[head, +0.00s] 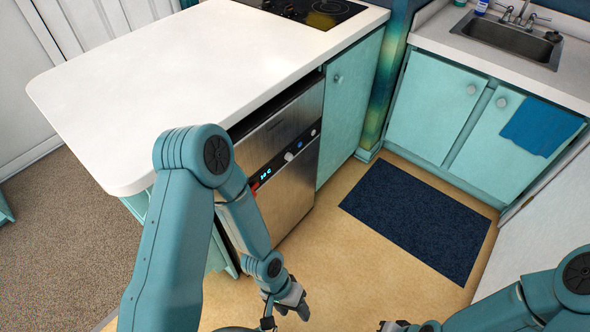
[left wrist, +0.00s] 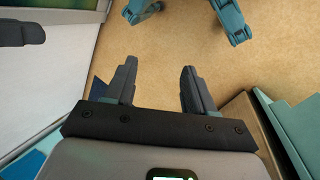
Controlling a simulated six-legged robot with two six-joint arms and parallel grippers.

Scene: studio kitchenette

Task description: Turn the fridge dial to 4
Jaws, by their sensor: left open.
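No dial marked with numbers can be made out in either view, and I cannot tell which appliance is the fridge. A stainless-steel appliance (head: 285,185) stands under the white counter in the head view. Its dark control strip has a lit display (head: 265,175) and a small round knob (head: 289,157). My left gripper (head: 293,308) is low over the floor, in front of and apart from this appliance. In the left wrist view its two fingers (left wrist: 157,80) are spread with nothing between them. My right gripper (head: 395,326) is partly cut off at the bottom edge.
A white counter (head: 190,75) juts out on the left with a hob (head: 305,10). A sink (head: 510,40) and teal cupboards (head: 435,105) stand at the back right. A dark blue mat (head: 415,215) lies on clear floor. A white panel (head: 540,220) borders the right.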

